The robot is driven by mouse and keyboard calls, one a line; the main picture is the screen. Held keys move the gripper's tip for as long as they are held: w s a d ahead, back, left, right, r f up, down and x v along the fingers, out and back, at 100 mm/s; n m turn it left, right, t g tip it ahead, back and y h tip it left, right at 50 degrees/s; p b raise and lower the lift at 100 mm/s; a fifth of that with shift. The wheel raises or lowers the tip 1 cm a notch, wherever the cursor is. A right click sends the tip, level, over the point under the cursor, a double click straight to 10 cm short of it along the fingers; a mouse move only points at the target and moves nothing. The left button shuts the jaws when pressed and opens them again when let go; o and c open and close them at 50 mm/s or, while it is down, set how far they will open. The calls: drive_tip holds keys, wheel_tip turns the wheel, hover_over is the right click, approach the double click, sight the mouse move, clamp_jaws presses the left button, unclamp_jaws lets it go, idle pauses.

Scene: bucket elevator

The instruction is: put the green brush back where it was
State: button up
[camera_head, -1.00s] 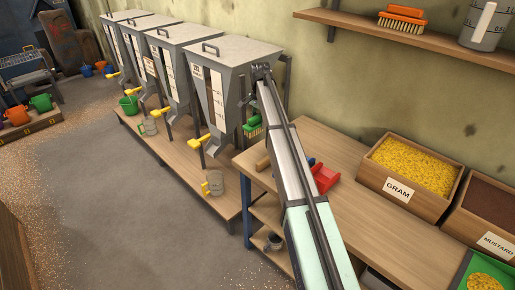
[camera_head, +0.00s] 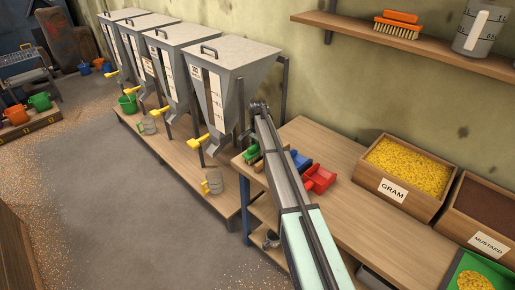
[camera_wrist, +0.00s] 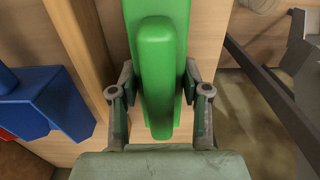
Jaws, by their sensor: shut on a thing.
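The green brush (camera_head: 250,153) is low at the left end of the wooden table (camera_head: 335,150), beside a light wooden piece (camera_head: 259,164). In the wrist view the green brush (camera_wrist: 157,65) runs lengthwise between the two fingers of my gripper (camera_wrist: 160,95), which is shut on its raised handle. Its bristles are not clearly seen. I cannot tell whether it touches the tabletop. In the head view my arm hides part of the gripper.
A blue scoop (camera_head: 300,160) and a red scoop (camera_head: 319,178) lie right of my arm. Boxes of gram (camera_head: 395,190) and mustard (camera_head: 488,243) stand further right. Grey hoppers (camera_head: 230,58) stand to the left. An orange brush (camera_head: 398,22) is on the wall shelf (camera_head: 345,27).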

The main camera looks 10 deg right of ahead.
drive_tip(key=shift+f, duration=0.15)
drive_tip(key=o, duration=1.1)
wheel_tip(320, 180, up, 12)
drive_tip(key=b, duration=0.4)
